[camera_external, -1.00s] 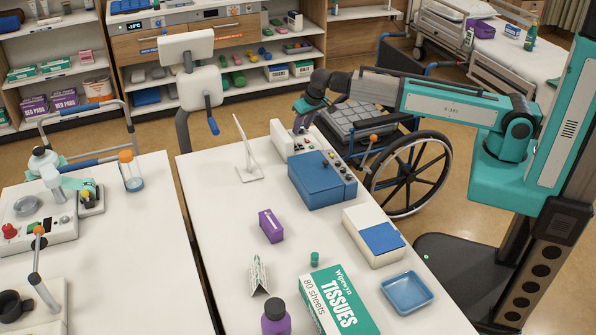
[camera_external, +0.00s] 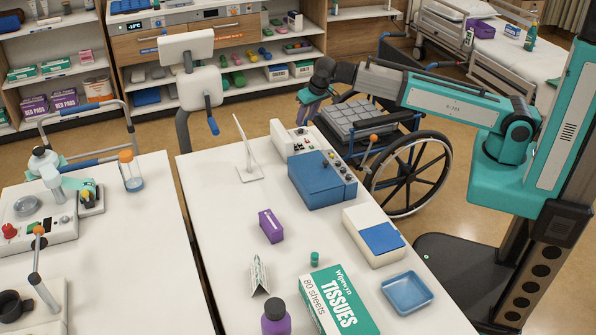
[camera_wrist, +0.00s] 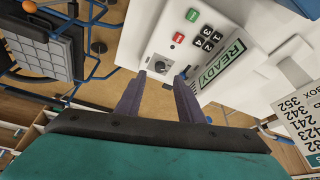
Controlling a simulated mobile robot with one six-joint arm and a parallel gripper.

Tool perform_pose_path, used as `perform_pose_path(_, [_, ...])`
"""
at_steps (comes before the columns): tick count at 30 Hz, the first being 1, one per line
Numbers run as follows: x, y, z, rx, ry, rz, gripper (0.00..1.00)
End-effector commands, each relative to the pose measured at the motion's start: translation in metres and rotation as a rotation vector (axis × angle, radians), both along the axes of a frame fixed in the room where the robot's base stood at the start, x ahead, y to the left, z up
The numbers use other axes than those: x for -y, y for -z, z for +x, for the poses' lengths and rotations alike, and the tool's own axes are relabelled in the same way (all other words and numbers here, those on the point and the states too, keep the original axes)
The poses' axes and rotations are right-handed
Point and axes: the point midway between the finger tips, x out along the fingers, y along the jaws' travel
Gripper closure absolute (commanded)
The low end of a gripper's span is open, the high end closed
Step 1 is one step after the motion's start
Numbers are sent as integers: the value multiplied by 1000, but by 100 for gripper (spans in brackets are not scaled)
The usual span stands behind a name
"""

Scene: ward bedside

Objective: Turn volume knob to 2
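A white console (camera_external: 279,143) stands at the far end of the table. In the wrist view its face (camera_wrist: 160,38) carries a round dark knob (camera_wrist: 161,65) on a pale plate; its pointer and any scale marks are too small to read. I cannot tell whether this is the volume knob. My gripper (camera_wrist: 162,77) is open and empty in the wrist view, its two fingers apart at either side below the knob. In the external view my gripper (camera_external: 304,117) hangs just above and right of the console, apart from it.
A red button (camera_wrist: 178,37), numbered keys (camera_wrist: 206,38) and a READY display (camera_wrist: 222,65) are near the knob. A blue box (camera_external: 315,180) with small knobs on its right side stands in front. A wheelchair (camera_external: 405,170) stands close to the table's right edge.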

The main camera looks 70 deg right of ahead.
Motion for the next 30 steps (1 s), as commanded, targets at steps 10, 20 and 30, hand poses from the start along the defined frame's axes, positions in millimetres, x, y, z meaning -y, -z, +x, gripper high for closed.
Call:
perform_pose_path(10, [-7,-37,-13,2,0,0,65])
perform_pose_path(20, [-13,-68,-25,2,0,0,65])
perform_pose_path(30, [-15,-79,-29,0,0,0,65])
